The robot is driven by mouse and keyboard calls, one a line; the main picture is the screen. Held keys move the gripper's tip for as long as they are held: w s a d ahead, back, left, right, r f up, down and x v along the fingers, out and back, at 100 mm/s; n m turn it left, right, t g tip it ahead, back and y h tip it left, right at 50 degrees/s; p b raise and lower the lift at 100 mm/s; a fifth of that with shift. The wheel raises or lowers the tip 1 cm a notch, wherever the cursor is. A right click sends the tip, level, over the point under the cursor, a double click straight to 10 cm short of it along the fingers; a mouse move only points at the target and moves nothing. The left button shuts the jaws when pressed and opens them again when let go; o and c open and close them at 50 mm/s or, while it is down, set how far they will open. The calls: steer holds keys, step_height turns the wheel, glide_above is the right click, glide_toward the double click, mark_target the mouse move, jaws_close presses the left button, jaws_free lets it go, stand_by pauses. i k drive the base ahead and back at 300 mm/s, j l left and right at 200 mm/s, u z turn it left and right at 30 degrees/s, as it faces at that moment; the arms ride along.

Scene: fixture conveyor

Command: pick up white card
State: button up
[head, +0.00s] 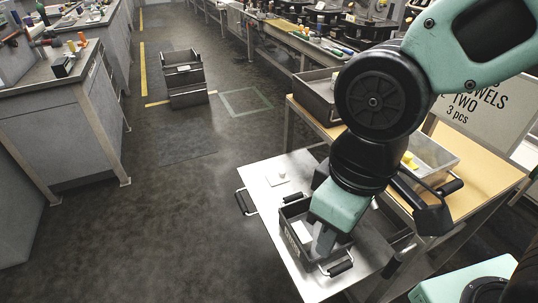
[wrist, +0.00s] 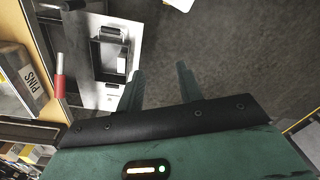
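The dark bin with handles (head: 290,214) stands on a metal-topped cart (head: 262,172) in the head view. It also shows in the wrist view (wrist: 96,50), with a pale, flat rectangle (wrist: 121,65) inside that may be the white card. In the head view my gripper (head: 323,243) is over the bin and hides part of its inside. In the wrist view my gripper's two fingers (wrist: 160,78) are apart with nothing between them. The bin lies to the left of the fingers there.
A small pale square plate (head: 278,178) lies on the cart top behind the bin. A wooden-topped table (head: 475,170) with bins stands close on the right. Dark crates (head: 187,98) sit on the floor.

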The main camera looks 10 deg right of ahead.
mark_target(280, 177)
steer(key=i+j+z, duration=0.1)
steer(key=j, duration=0.35)
steer(key=i+j+z, duration=0.15)
steer(key=i+j, duration=0.15)
steer(key=j, duration=0.15)
steer(key=i+j+z, duration=0.1)
steer(key=j, duration=0.4)
steer(key=i+j+z, duration=0.1)
steer(key=i+j, duration=0.15)
steer(key=j, duration=0.25)
steer(key=i+j+z, duration=0.15)
steer(key=j, duration=0.35)
steer(key=i+j+z, duration=0.1)
steer(key=j, duration=0.45)
steer(key=i+j+z, duration=0.1)
steer(key=j, duration=0.4)
steer(key=i+j+z, duration=0.15)
steer(key=j, duration=0.4)
